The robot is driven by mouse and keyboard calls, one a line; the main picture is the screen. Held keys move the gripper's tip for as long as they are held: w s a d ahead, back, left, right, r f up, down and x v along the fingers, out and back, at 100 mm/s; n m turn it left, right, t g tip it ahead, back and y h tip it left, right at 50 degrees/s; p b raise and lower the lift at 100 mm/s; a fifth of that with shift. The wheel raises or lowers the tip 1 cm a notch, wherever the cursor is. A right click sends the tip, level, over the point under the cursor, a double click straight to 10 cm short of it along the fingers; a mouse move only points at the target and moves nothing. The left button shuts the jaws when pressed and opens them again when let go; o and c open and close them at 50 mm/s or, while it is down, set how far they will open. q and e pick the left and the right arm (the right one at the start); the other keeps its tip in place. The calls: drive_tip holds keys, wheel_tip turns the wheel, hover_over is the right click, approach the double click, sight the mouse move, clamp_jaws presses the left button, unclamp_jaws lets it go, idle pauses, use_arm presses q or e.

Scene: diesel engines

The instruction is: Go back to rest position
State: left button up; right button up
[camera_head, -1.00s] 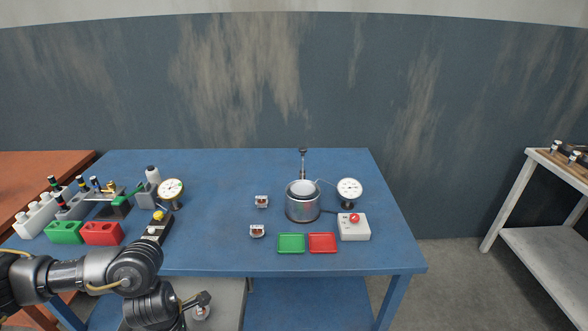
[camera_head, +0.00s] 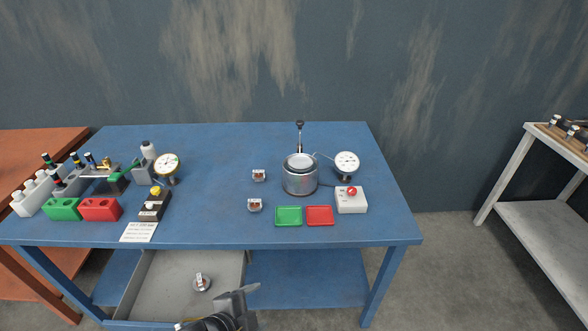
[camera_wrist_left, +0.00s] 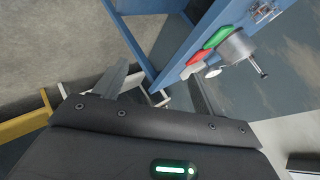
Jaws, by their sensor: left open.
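My left gripper (camera_head: 242,297) is low in the head view, in front of the blue table and the grey open drawer (camera_head: 165,288). It is open, and I see nothing held in it. In the left wrist view its fingers (camera_wrist_left: 157,86) are spread apart, with floor and table parts beyond them. A round metal part with a small stem (camera_head: 202,282) lies in the drawer, left of the gripper and apart from it. My right gripper is in neither view.
The blue table (camera_head: 225,200) carries a metal pot (camera_head: 299,178), dial gauges, green (camera_head: 289,216) and red (camera_head: 320,216) trays, a red-button box (camera_head: 351,203) and racks at left. A grey bench (camera_head: 545,200) stands at right. Bare floor lies between them.

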use_arm(q)
drive_tip(key=s+a+f+n+g+y, duration=0.2)
drive_tip(key=s+a+f+n+y, duration=0.15)
drive_tip(key=s+a+n, duration=0.4)
drive_tip(key=s+a+f+n+g+y, duration=0.2)
drive_tip(key=s+a+f+n+g, duration=0.1)
drive_tip(key=s+a+f+n, duration=0.4)
wheel_tip(320, 180, down, 25)
drive_tip(key=s+a+g, duration=0.1)
drive_tip(key=s+a+f+g, duration=0.1)
drive_tip(key=s+a+f, duration=0.2)
drive_tip(key=s+f, duration=1.1)
drive_tip(key=shift+s+f+n, duration=0.35)
drive_tip(key=shift+s, duration=0.75)
drive_tip(key=shift+a, duration=0.1)
